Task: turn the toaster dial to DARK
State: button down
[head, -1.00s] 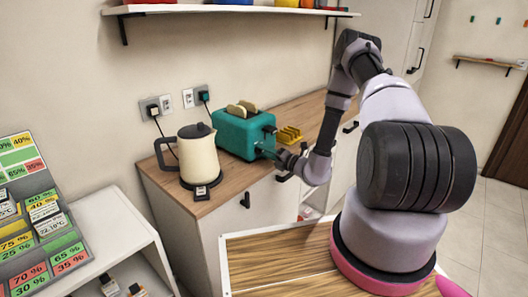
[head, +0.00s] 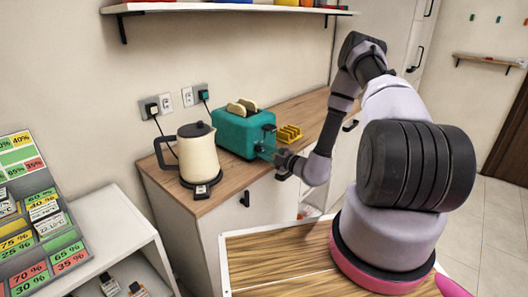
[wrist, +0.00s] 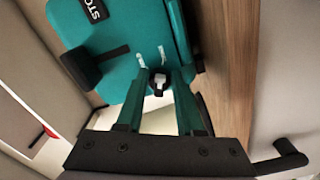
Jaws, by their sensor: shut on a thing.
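The teal toaster (head: 238,135) stands on the wooden counter with two slices of toast (head: 248,106) in its slots. In the wrist view its end face (wrist: 120,60) fills the upper left, with a black lever (wrist: 88,66) and two pale marks by the dial. The small dial (wrist: 158,84), dark with a white part, sits between my fingertips. My gripper (head: 264,151) reaches the toaster's near right end; in the wrist view its teal fingers (wrist: 158,90) are shut on the dial. The fingers hide most of the dial, so its exact setting cannot be read.
A cream kettle (head: 202,155) stands left of the toaster on its base. A yellow rack (head: 289,133) stands just right of it. Wall sockets (head: 187,97) with plugged cords are behind. The counter (head: 310,108) is clear farther right.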

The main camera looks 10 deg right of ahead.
jog(key=shift+f+m, duration=0.1)
jog(key=shift+m, duration=0.4)
jog(key=c, duration=0.5)
grip_release()
jog(key=shift+c, duration=0.2)
jog(key=shift+s, duration=0.15)
jog(key=v, duration=1)
jog(key=shift+s+d, duration=0.2)
jog(key=shift+d, duration=0.05)
